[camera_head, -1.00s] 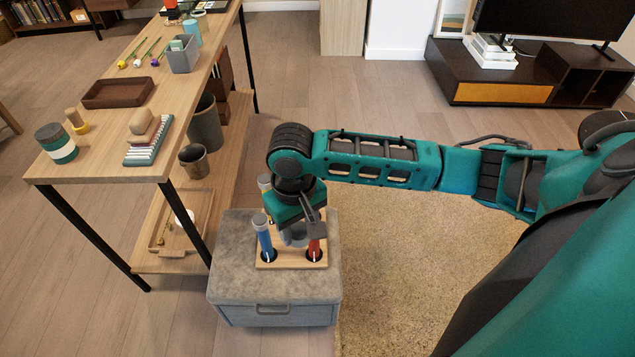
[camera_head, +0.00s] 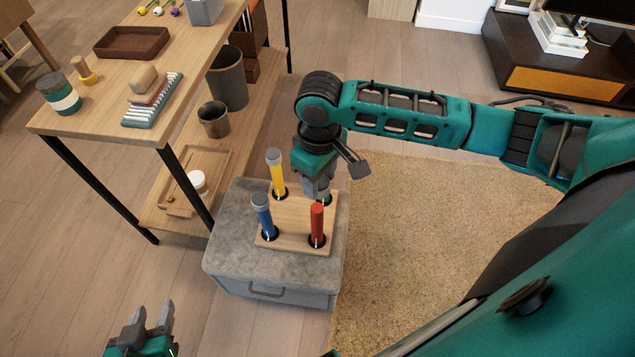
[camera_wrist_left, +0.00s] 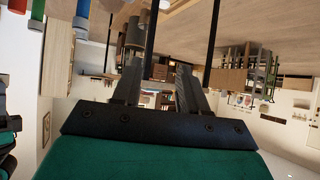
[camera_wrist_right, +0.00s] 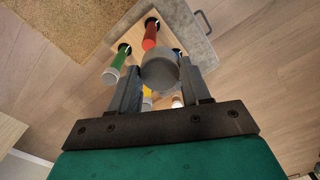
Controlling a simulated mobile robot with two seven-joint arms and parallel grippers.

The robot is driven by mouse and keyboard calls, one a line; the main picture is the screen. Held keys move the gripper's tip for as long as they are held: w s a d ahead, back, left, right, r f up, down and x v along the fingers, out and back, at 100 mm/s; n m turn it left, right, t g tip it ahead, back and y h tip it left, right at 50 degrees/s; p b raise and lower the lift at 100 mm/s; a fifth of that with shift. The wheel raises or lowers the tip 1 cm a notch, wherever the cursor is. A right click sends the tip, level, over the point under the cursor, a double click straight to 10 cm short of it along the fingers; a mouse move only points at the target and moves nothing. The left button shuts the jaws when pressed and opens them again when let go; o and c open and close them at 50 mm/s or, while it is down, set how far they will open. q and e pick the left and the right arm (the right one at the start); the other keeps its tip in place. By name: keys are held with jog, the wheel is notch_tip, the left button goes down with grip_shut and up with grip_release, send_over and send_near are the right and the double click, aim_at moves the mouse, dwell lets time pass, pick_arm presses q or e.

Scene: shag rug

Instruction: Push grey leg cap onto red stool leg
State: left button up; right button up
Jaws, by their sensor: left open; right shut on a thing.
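The red stool leg (camera_head: 316,222) stands upright at the front right of a wooden block (camera_head: 290,247), its red top bare. It also shows in the right wrist view (camera_wrist_right: 150,36). My right gripper (camera_head: 318,188) is above the block, behind the red leg. It is shut on the grey leg cap (camera_wrist_right: 159,70), which looks apart from the red leg. The blue leg (camera_head: 263,220) and yellow leg (camera_head: 277,178) wear grey caps. The green leg (camera_wrist_right: 117,60) has a light cap and is mostly hidden in the head view. My left gripper (camera_head: 150,322) is open and empty at the lower left.
The block rests on a grey storage ottoman (camera_head: 225,245). A wooden table (camera_head: 105,115) with a brown tray (camera_head: 132,43) and small items stands to the left, with bins on its lower shelf. A beige rug (camera_head: 420,230) lies to the right.

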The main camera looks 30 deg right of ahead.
jog(key=w+f+n+b, duration=0.2)
jog(key=f+n+b, duration=0.1)
jog(key=n, duration=0.4)
jog(key=w+d+f+n+b, duration=0.1)
jog(key=w+f+n+b, duration=0.1)
jog(key=f+n, duration=0.3)
jog(key=shift+d+n+b, duration=0.25)
jog(key=shift+n+b, duration=0.3)
jog(key=shift+n, duration=1.05)
